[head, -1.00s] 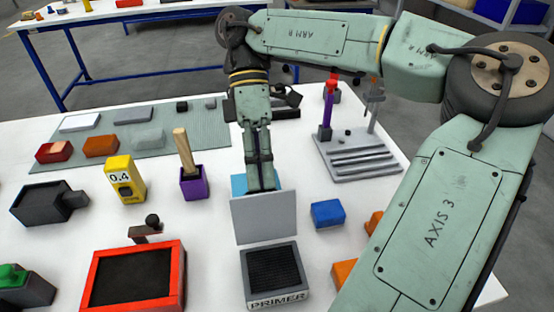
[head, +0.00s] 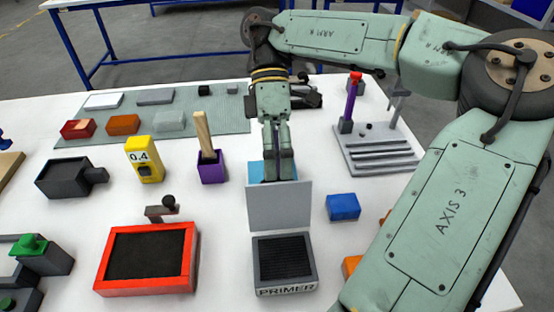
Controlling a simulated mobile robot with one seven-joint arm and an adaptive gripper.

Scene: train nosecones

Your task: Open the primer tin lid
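The primer tin (head: 284,258) is a grey box labelled PRIMER with a dark ribbed inside, at the lower middle of the head view. Its flat grey lid (head: 279,208) stands about upright at the tin's back edge, so the tin is open. My gripper (head: 280,168) points down just behind the lid. Its two fingers lie close together, seemingly shut with nothing between them. The fingertips are near the lid's top edge and partly hidden; I cannot tell whether they touch it.
A red-framed tray (head: 105,270) stands left of the tin, and a blue block (head: 343,207) right of it. A purple holder with a wooden stick (head: 211,168) and a yellow 0.4 block (head: 145,160) stand behind. A grey stepped rack (head: 382,155) is at back right.

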